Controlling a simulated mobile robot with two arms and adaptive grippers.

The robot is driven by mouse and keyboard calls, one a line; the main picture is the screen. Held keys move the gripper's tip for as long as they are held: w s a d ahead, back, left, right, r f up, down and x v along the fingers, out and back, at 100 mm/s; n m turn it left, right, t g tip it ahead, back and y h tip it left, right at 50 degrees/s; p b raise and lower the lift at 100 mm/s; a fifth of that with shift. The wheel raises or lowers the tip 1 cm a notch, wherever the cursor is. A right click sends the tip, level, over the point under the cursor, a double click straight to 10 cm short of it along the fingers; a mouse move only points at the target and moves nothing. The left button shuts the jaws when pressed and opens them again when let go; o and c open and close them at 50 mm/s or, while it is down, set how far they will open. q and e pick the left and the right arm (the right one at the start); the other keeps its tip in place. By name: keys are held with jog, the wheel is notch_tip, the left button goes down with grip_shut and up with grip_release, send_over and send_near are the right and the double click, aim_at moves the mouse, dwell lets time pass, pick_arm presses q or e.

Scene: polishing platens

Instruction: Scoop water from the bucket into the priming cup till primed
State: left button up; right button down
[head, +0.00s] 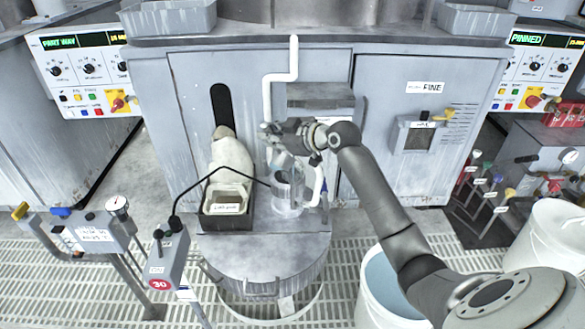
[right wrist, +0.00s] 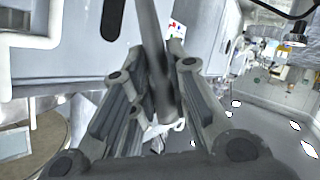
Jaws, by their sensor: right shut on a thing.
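My right gripper (head: 284,136) is in front of the grey cabinet, near the white pipe. In the right wrist view its fingers (right wrist: 160,110) close around a grey bar-like handle (right wrist: 155,60), which looks like the scoop's; the scoop's bowl cannot be made out. A clear cup (head: 287,198), likely the priming cup, stands upright just below the gripper on the drum-shaped unit. Its water level cannot be told. The white bucket (head: 365,302) stands on the floor at the lower centre right with bluish water (head: 388,278) in it, partly hidden by my right arm. My left gripper is not in view.
A white pipe (head: 292,58) runs above. A control post (head: 165,262) stands at the left front. Another white bucket (head: 555,240) is at the right.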

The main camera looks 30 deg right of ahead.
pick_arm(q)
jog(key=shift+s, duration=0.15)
pick_arm(e)
jog(key=shift+d+r, duration=0.15)
jog(key=shift+d, duration=0.05)
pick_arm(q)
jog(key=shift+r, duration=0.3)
pick_arm(e)
jog(key=shift+w+d+r+m, duration=0.1)
jog(key=shift+d+m, duration=0.05)
jog(key=shift+m, duration=0.15)
jog(key=shift+w+d+r+y, duration=0.1)
jog(key=shift+d+r+y, duration=0.1)
jog(key=shift+d+y, duration=0.1)
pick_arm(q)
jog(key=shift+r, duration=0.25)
pick_arm(e)
jog(key=shift+d+r+m, duration=0.2)
jog(key=shift+d+m, duration=0.15)
jog(key=shift+m, duration=0.05)
dwell(0.3)
